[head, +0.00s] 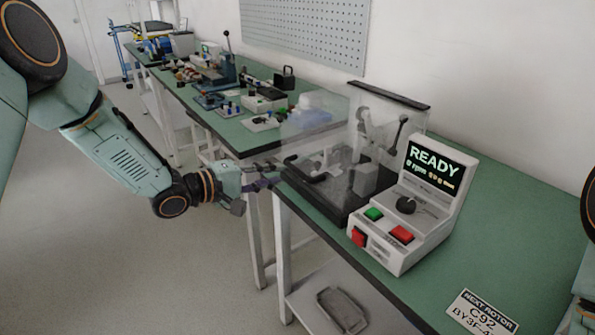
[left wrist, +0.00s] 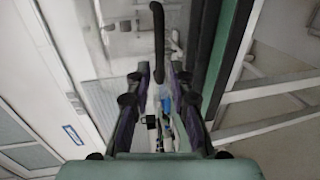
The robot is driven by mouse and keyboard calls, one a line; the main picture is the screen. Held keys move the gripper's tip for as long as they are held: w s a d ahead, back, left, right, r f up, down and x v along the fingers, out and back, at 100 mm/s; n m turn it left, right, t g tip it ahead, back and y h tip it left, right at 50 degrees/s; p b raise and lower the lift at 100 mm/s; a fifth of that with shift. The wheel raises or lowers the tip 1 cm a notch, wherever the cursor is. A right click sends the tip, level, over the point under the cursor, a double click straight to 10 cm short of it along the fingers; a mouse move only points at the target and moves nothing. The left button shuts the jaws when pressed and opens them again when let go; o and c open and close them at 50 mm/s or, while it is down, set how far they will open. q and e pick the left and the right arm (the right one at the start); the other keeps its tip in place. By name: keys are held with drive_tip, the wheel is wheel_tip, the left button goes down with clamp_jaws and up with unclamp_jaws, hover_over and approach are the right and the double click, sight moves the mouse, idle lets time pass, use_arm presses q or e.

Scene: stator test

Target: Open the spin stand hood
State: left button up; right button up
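The spin stand has a clear hood (head: 345,120) over a dark base (head: 325,196), with metal parts visible inside; the hood looks shut. A dark handle (head: 291,159) sticks out at its left side. My left gripper (head: 268,176) is at that side, close to the handle. In the left wrist view the black handle (left wrist: 158,38) reaches between the two fingertips of my left gripper (left wrist: 160,72), with a gap on each side, so the gripper is open. Contact is not visible. My right gripper is out of view.
A white control box (head: 405,215) reading READY, with green and red buttons, stands right of the stand. A NEXT MOTOR card (head: 481,312) lies on the green bench (head: 510,235). Another bench behind holds tools and parts (head: 225,85). The floor at left is free.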

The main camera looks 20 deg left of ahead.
sight(297, 168)
use_arm(q)
drive_tip(key=b+x, duration=0.1)
drive_tip(key=x, duration=0.5)
drive_tip(key=shift+w+d+f+b, duration=0.15)
drive_tip(key=shift+w+d+b, duration=0.1)
drive_tip(key=shift+d+b, duration=0.05)
drive_tip(key=shift+w+d, duration=0.15)
clamp_jaws()
